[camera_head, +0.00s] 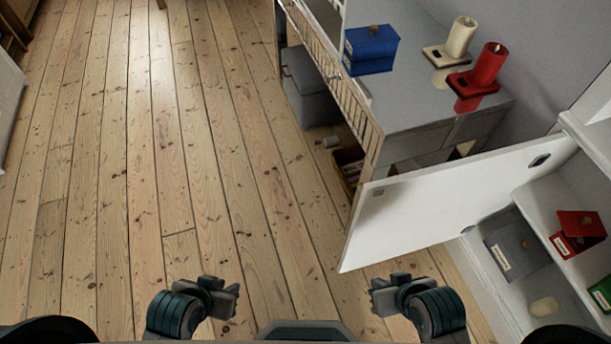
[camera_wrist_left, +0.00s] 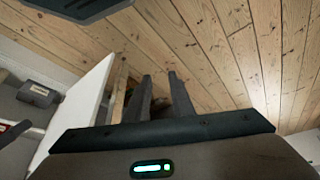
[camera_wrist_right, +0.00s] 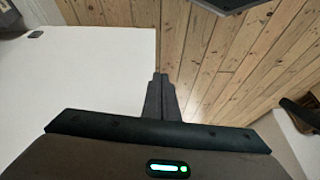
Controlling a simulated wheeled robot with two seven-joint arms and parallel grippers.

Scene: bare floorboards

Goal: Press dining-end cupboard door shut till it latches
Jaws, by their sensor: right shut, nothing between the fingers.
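The white cupboard door (camera_head: 440,205) stands wide open in the head view, swung out from the white cupboard (camera_head: 510,285) at the right. Its free edge points left over the floor. The door also shows in the left wrist view (camera_wrist_left: 82,105) and fills the left of the right wrist view (camera_wrist_right: 90,80). My right gripper (camera_head: 380,295) is shut and empty, just below the door's lower edge in the head view; I cannot tell whether it touches. My left gripper (camera_head: 228,296) is open and empty over the floor, left of the door.
In the cupboard are a grey box (camera_head: 515,250), a red box (camera_head: 578,230) and a pale candle (camera_head: 544,307). A grey-topped sideboard (camera_head: 415,85) behind the door holds a blue box (camera_head: 371,48) and two candles. The floorboards (camera_head: 130,150) at left are clear.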

